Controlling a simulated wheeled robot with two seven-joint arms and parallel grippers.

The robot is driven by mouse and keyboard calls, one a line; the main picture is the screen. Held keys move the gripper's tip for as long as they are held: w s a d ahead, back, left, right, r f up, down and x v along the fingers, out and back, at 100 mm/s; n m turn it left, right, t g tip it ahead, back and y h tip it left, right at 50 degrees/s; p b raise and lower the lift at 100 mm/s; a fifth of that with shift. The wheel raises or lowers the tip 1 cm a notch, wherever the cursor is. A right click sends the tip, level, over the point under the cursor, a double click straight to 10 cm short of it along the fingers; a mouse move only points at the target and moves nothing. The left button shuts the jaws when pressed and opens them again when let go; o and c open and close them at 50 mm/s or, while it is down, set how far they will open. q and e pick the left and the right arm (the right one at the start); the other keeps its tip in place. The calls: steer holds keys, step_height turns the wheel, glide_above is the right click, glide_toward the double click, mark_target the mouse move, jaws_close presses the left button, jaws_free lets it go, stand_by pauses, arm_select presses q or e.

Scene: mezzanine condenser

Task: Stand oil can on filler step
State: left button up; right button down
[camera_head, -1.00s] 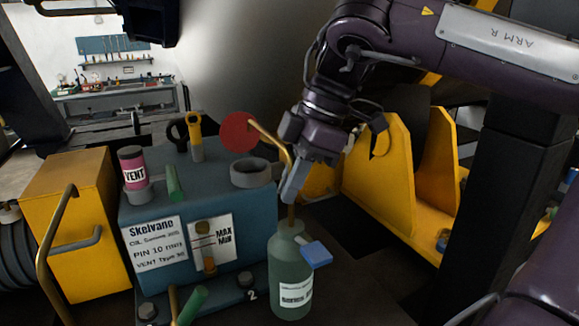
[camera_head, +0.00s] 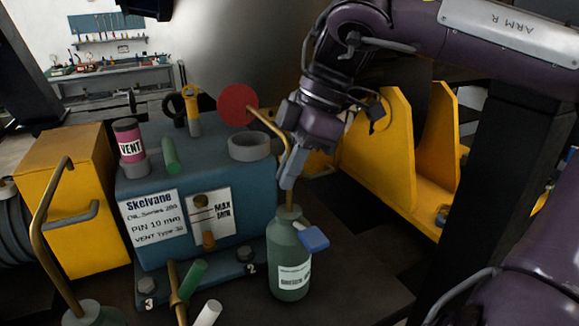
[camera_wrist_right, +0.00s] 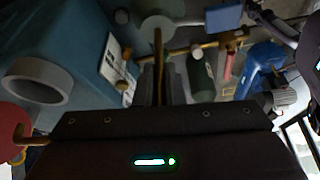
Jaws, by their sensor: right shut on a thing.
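The oil can (camera_head: 290,250) is a green bottle with a pale label, a blue tag and a tall curved brass spout. My right gripper (camera_head: 288,180) is shut on the spout just above the bottle, which hangs upright below. In the right wrist view, the brass spout (camera_wrist_right: 158,65) stands between the fingers. The teal filler unit (camera_head: 190,185) is left of the can, with a grey filler ring (camera_head: 250,147) on top and a low ledge (camera_head: 200,284) marked 2 and 3 in front. The can's base is near the ledge's right end; contact below it is unclear.
A second can (camera_head: 95,313) with a brass spout is at bottom left. A brass pipe with a green handle (camera_head: 193,279) stands before the ledge. A yellow cabinet (camera_head: 65,190) is left; yellow brackets (camera_head: 385,150) and a black post (camera_head: 495,190) are right.

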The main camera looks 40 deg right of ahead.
steer(key=shift+f+b, duration=0.3)
steer(key=shift+f, duration=0.1)
steer(key=c, duration=1.5)
jaws_free()
steer(key=shift+s, duration=0.1)
steer(key=shift+o, duration=0.2)
steer(key=shift+f, duration=0.1)
steer(key=v, duration=0.8)
steer(key=shift+a, duration=0.1)
